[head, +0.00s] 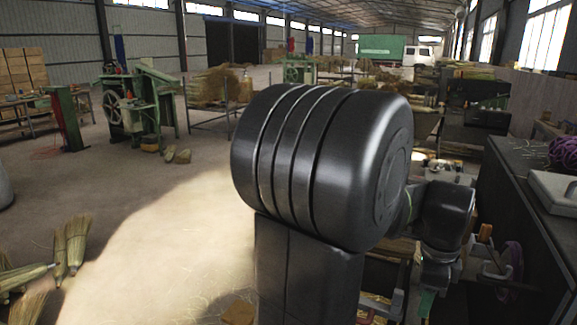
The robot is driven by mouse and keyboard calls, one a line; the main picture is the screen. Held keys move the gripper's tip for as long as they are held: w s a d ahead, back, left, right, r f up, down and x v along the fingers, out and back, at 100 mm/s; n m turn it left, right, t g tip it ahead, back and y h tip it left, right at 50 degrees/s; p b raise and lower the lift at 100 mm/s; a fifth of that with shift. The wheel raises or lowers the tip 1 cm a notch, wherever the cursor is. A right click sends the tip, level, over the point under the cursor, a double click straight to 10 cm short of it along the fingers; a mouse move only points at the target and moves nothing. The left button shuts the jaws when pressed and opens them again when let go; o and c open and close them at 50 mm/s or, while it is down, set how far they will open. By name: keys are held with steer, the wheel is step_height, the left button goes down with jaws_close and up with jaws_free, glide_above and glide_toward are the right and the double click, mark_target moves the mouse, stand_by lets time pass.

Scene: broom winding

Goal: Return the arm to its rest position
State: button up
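My own arm fills the middle of the head view. Its large black shoulder joint and link stand in front, and a smaller dark joint shows behind them to the right. The arm bends down there, toward a cluttered workbench area.
A black-sided counter (520,190) runs along the right, with purple twine (563,152) and a pale box (555,190) on it. Brooms (74,240) lie at left. A green machine (130,105) stands behind. Floor at left-centre is clear.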

step_height(320, 180, down, 12)
steer(key=shift+r, duration=0.15)
steer(key=shift+w+d, duration=0.2)
steer(key=shift+w, duration=0.15)
